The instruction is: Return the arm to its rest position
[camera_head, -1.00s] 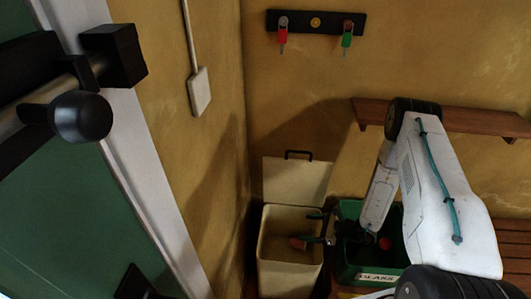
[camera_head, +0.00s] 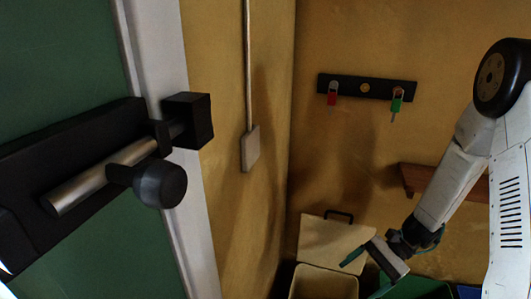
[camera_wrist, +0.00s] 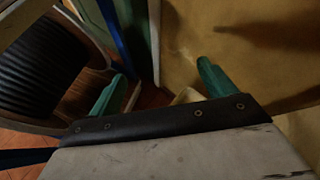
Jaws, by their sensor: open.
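My arm (camera_head: 452,185) comes in from the right side of the head view and reaches down to the left. My gripper (camera_head: 368,273) is at its lower end, in front of the cream bin's raised lid and the green crate. Its two green fingers are apart. In the wrist view my gripper (camera_wrist: 160,87) is open with its green fingers spread wide, and nothing is held between them.
A cream bin (camera_head: 325,281) with its lid (camera_head: 333,243) up stands in the corner, beside a green crate (camera_head: 425,287). A wooden shelf (camera_head: 418,180) is behind my arm. A key rack (camera_head: 366,87) hangs above. A green door with a bolt (camera_head: 105,178) fills the left.

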